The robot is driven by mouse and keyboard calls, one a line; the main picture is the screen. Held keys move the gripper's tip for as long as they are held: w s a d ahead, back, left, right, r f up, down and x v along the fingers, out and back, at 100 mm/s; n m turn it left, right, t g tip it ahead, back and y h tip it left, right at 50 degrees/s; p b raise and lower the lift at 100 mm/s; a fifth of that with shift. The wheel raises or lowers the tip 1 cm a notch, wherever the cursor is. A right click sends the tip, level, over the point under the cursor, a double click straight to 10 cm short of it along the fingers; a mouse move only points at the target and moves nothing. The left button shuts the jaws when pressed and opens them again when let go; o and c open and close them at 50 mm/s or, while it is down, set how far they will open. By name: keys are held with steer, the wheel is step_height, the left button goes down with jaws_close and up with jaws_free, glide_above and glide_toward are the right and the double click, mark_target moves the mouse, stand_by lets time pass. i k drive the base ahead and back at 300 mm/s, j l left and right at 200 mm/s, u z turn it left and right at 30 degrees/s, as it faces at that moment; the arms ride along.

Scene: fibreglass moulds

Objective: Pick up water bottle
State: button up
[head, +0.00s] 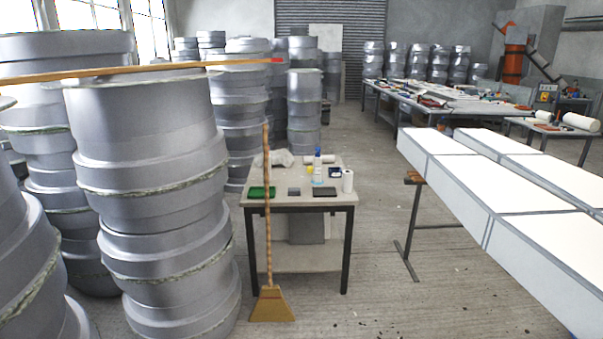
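A small bottle (317,165) with a blue top stands upright on a small table (300,202) in the middle of the head view. It looks clear or pale, but it is too small to tell whether it holds water. A white roll (347,181) stands to its right. A dark blue box or can (335,172) is close beside it. A green tray (262,192) lies near the table's front left. My gripper is not in this view.
A broom (268,270) leans against the table's front. Tall stacks of grey moulds (155,180) crowd the left. Long white panels (500,180) on trestles fill the right. Bare floor (370,290) lies between table and panels.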

mark_target(318, 157)
steer(key=i, duration=2)
steer(key=i+u, duration=0.15)
steer(key=i, duration=0.45)
steer(key=i+l+u, duration=0.15)
steer(key=i, duration=0.45)
steer(key=i+l+u, duration=0.1)
steer(key=i+l, duration=0.15)
steer(key=i, duration=0.3)
